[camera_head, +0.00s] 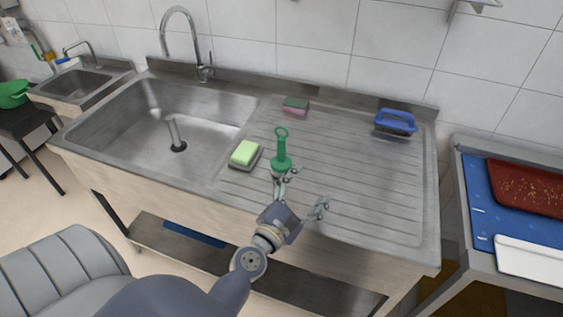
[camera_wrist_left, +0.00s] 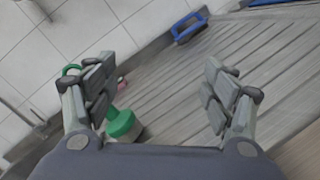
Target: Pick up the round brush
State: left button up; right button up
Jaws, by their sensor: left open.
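The round brush (camera_head: 281,159) is green with a looped handle and stands upright on the ribbed steel drainboard. My left gripper (camera_head: 304,192) is open and empty, just in front and to the right of the brush, with one finger close to its base. In the left wrist view, the brush (camera_wrist_left: 122,125) shows behind the left finger of my open gripper (camera_wrist_left: 160,92), off to the left of the gap. That finger hides part of its handle. I cannot tell whether the finger touches it. My right gripper is not in view.
A light green sponge (camera_head: 245,152) in a tray is left of the brush. A green and pink sponge (camera_head: 295,105) lies behind it. A blue-handled brush (camera_head: 395,121) is at the back right. The sink basin (camera_head: 190,110) is left. The drainboard's right side is clear.

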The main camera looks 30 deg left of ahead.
aim_at(281, 160)
pick_arm(q)
jog(key=a+f+n+y, duration=0.1)
jog(key=a+n+y, duration=0.1)
jog(key=a+n, duration=0.1)
jog(key=a+f+n+g+y, duration=0.1)
jog(key=a+n+y, duration=0.1)
jog(key=a+n, duration=0.1)
jog(key=a+f+n+y, duration=0.1)
jog(key=a+n+y, duration=0.1)
jog(key=n, duration=0.3)
jog(key=shift+s+a+n+g+y, duration=0.1)
jog(key=shift+a+n+g+y, duration=0.25)
jog(key=shift+a, duration=0.35)
jog(key=shift+w+a, duration=0.25)
jog(key=p+x, duration=0.1)
jog(key=x, duration=0.3)
jog(key=shift+w+a+f, duration=0.1)
jog(key=shift+w, duration=0.2)
jog(key=shift+f+x, duration=0.25)
jog(key=shift+x, duration=1.15)
jog(key=shift+f+x, duration=0.2)
jog(key=shift+x, duration=1.15)
jog(key=shift+s+a, duration=0.1)
jog(key=shift+s, duration=0.05)
jog(key=shift+c, duration=0.5)
jog(key=c, duration=1.1)
jog(key=shift+c, duration=0.6)
jog(key=shift+r, duration=0.1)
